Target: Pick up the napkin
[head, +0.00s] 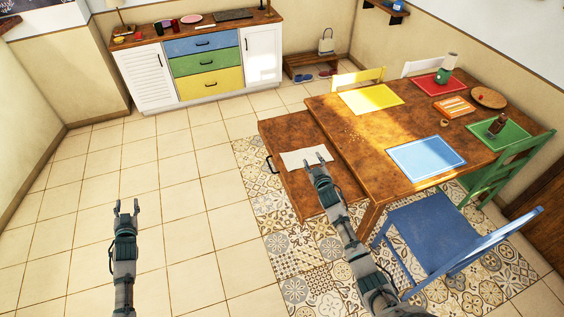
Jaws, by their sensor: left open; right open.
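A white napkin (297,158) lies flat on the brown wooden surface (283,137), which has a dark handle on its left side and looks like a drawer pulled out from the table. My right gripper (318,157) is open, with its fingertips over the right part of the napkin. I cannot tell whether the fingers touch it. Part of the napkin is hidden behind the gripper. My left gripper (127,205) is open and empty, above the tiled floor at the left, far from the napkin.
The wooden table (380,135) carries yellow, red, blue (426,157) and green placemats. A blue chair (440,230) stands close to my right arm. A cabinet (205,65) with coloured drawers is at the back. The tiled floor (190,200) at the left is clear.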

